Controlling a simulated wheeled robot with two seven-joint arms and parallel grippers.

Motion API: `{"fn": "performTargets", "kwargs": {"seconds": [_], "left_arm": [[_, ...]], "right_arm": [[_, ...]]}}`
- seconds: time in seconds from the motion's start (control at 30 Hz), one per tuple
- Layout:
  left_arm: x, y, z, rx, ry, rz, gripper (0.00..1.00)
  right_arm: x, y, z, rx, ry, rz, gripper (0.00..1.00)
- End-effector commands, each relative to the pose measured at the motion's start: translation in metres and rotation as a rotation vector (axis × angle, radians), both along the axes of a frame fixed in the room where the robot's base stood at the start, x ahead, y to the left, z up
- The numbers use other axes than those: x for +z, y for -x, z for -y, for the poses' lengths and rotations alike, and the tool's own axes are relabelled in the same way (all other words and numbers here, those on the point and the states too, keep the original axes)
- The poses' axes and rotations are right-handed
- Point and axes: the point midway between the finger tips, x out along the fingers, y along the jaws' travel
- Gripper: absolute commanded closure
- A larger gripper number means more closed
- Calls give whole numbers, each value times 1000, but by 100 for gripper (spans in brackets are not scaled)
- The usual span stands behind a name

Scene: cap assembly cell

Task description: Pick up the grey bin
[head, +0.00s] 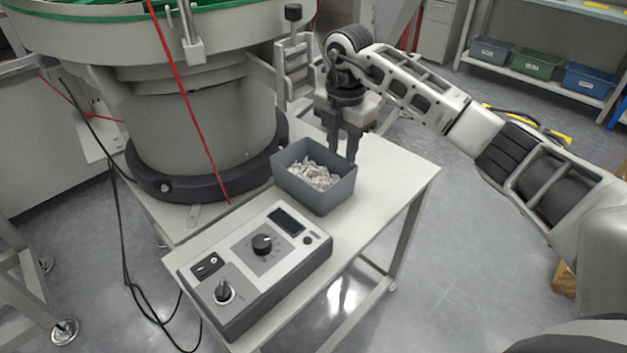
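The grey bin (318,196) stands upright on the light table, filled with small pale metal-looking parts (313,175). My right gripper (342,152) points down at the bin's far right rim, its arm coming in from the right. Its two dark fingers are apart, with a gap between them. Their tips are close to the rim; I cannot tell whether they touch it or straddle the wall. My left gripper is not in view.
A control box (255,268) with knobs sits in front of the bin on the table (385,190). A large round feeder (205,115) stands close on the left. Shelves with grey, green and blue bins (535,64) are at the back right.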

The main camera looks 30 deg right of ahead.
Motion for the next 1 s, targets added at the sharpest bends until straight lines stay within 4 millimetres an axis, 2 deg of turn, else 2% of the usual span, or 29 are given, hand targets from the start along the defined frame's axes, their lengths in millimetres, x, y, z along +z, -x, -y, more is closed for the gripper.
{"fn": "performTargets", "kwargs": {"seconds": [0.03, 0.2, 0.53, 0.8, 1.0], "left_arm": [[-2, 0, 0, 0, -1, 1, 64], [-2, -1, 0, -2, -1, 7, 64], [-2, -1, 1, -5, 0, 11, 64], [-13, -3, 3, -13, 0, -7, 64], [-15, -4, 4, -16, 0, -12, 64]], "right_arm": [[-14, 1, 0, 0, -2, -4, 69], [-43, 0, -1, 4, -4, -1, 69], [-65, 1, 0, 3, -4, -1, 69], [-103, 2, 3, 4, -4, 0, 69], [-106, 1, 3, 5, -4, 3, 69]]}}
